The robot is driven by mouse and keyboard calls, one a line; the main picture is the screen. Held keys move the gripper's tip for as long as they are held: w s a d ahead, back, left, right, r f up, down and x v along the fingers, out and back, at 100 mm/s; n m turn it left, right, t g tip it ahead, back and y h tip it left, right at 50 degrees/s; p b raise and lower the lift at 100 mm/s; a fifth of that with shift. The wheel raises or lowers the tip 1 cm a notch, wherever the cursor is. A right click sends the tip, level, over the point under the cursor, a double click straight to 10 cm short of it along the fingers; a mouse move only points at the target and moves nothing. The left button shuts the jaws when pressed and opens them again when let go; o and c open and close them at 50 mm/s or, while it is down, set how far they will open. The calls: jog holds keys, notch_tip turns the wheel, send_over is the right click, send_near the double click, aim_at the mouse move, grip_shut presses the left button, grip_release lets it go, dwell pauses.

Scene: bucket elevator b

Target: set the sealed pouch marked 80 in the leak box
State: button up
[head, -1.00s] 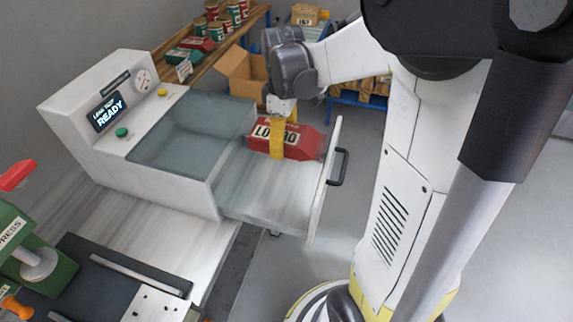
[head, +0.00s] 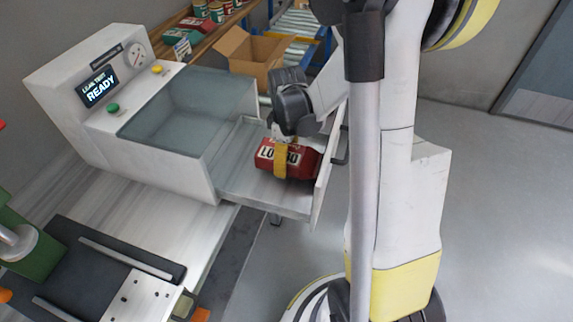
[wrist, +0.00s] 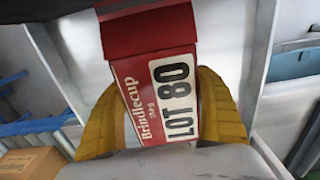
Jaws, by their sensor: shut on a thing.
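The red pouch (head: 303,161) carries a white label; in the wrist view the pouch (wrist: 172,100) reads "LOT 80" and "Brindlecup". My gripper (head: 281,160) is shut on it, with yellow fingers on both sides. The pouch is over the open drawer (head: 262,194) of the leak box, inside its walls and towards its front end. I cannot tell whether it touches the drawer floor. The leak box (head: 150,125) has a clear lid and a display reading "LEAK TEST READY".
An open cardboard box (head: 247,52) stands behind the leak box near a roller conveyor (head: 297,22). Cans and another red pouch sit on a wooden shelf (head: 165,48). A green press (head: 28,245) and a black plate (head: 85,265) are at lower left. Grey floor is clear at right.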

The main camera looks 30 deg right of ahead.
jog(key=shift+f, duration=0.75)
jog(key=shift+f, duration=0.15)
jog(key=o, duration=0.9)
jog(key=shift+o, duration=0.2)
notch_tip(320, 180, up, 11)
jog(key=p, duration=0.4)
jog(key=shift+a+r, duration=0.2)
jog(key=shift+r, duration=0.7)
jog(key=s+a+r+m+t, duration=0.7)
jog(key=s+a+r, duration=0.3)
jog(key=a, duration=0.3)
jog(key=shift+a+m, duration=0.3)
